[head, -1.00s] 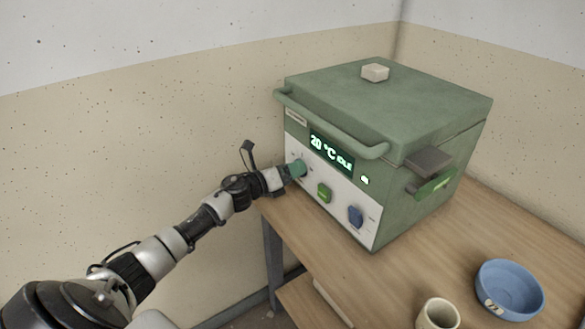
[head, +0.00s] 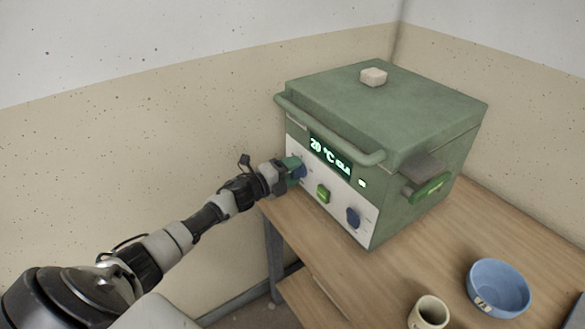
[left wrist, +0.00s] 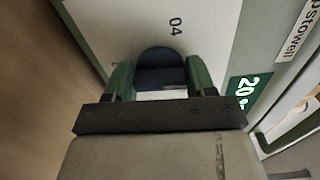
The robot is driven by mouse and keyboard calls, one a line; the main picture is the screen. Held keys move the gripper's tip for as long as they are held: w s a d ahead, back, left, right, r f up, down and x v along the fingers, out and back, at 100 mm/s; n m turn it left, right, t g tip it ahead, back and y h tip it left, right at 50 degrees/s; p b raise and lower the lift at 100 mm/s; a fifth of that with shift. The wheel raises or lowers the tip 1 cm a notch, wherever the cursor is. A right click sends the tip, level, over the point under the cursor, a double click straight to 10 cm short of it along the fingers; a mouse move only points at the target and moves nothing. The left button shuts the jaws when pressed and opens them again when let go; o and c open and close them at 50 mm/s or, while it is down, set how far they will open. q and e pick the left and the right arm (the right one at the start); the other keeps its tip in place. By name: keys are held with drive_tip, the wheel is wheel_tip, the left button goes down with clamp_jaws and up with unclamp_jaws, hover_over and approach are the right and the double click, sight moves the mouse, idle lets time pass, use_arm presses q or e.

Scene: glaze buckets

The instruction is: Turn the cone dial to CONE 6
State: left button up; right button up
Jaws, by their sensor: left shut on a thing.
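The green kiln (head: 400,110) stands on a wooden table, its white control panel (head: 335,207) facing the lower left. A dark blue dial (head: 300,172) sits at the panel's left end. My left gripper (head: 294,168) is at this dial. In the left wrist view the green fingertips of the gripper (left wrist: 160,82) are on either side of the dial (left wrist: 160,66), shut on it. A "04" mark (left wrist: 175,27) is printed on the panel beyond the dial; the other marks are cut off or too small to read. My right gripper is not in view.
A green button (head: 323,194) and a second blue dial (head: 354,217) are further right on the panel. The display (head: 331,155) reads 20 °C and a small word like IDLE. A blue bowl (head: 499,289) and a cream cup (head: 430,312) stand at the table's front.

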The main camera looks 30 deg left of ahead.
use_arm(q)
drive_tip(key=shift+n, duration=0.5)
drive_tip(key=o, duration=0.9)
drive_tip(key=v, duration=1.1)
drive_tip(key=shift+f, duration=0.15)
